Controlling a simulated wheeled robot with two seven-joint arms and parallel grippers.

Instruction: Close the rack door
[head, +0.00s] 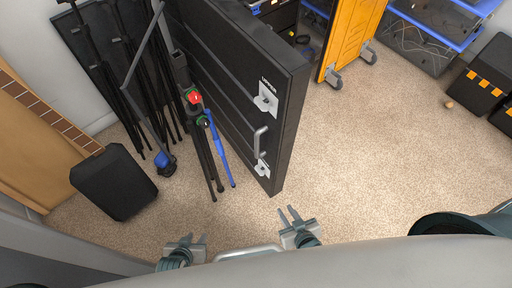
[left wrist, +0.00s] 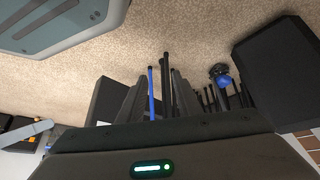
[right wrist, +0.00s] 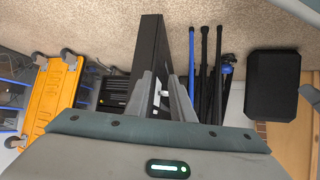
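The rack door (head: 235,75) is a tall black panel with a grey bar handle (head: 262,142) and silver latch plates. It stands swung open, its free edge towards me. In the right wrist view the door (right wrist: 149,55) appears edge-on beyond my fingers. My right gripper (head: 291,215) is open and empty, in front of and apart from the door's near lower corner. My left gripper (head: 186,243) is open and empty, further left and nearer my body. The rack interior is mostly hidden behind the door.
Black stands and poles (head: 200,150), one blue, stand close left of the door. A black case (head: 114,182) lies left on the carpet. An orange wheeled panel (head: 350,40) stands behind the door. Blue-edged bins (head: 425,42) and black cases are right. Carpet (head: 370,150) right of the door is clear.

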